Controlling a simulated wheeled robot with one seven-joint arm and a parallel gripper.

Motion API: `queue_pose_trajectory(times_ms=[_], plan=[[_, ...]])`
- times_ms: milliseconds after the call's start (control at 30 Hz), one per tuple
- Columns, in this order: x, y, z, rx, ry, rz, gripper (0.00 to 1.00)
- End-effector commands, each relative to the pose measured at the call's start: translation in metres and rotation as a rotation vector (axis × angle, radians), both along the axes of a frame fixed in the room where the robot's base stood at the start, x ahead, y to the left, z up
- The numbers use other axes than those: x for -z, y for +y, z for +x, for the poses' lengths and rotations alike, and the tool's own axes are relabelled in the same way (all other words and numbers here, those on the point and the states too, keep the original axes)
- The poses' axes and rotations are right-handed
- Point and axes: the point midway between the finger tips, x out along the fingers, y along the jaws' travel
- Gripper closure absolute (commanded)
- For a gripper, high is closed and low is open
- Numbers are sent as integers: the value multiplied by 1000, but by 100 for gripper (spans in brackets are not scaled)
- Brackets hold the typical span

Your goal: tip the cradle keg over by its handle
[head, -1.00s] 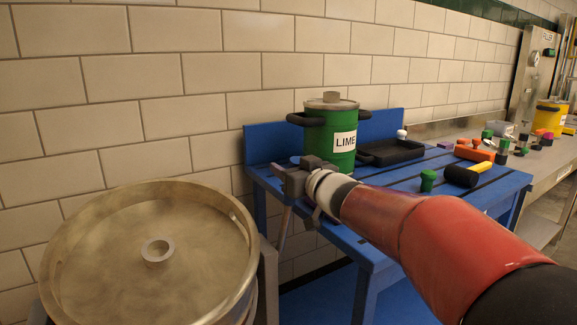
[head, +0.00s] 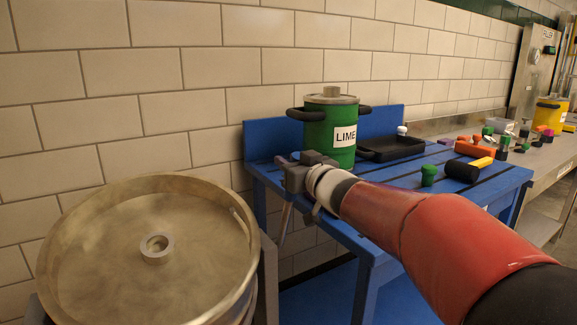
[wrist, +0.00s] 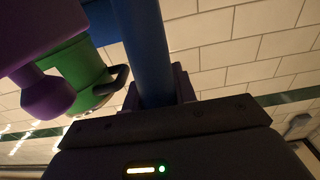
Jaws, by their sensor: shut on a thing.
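The cradle keg (head: 95,292), a large brass-coloured metal drum with a raised rim and a small ring on its top, fills the lower left of the head view. My gripper (head: 292,178) is to its right, at the near left corner of the blue table. In the wrist view, my gripper (wrist: 160,98) is shut around a round blue bar, which looks like the handle (wrist: 147,45). Where the handle joins the keg is not visible. A grey post (head: 267,285) stands close against the keg's right side.
A green LIME canister (head: 318,132) with black side handles stands on the blue table (head: 400,178), behind my gripper. A black tray (head: 392,150), a mallet (head: 465,170) and a green piece (head: 428,176) lie further right. A tiled wall (head: 190,95) closes off the back.

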Motion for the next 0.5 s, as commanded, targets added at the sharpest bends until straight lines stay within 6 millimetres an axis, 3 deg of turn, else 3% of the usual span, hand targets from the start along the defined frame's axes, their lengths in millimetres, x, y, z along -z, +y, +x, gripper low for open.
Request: queue_pose_trajectory(times_ms=[33,500], plan=[[10,-4,-5,1,-18,13,100],[27,-30,-45,0,-170,116,100]])
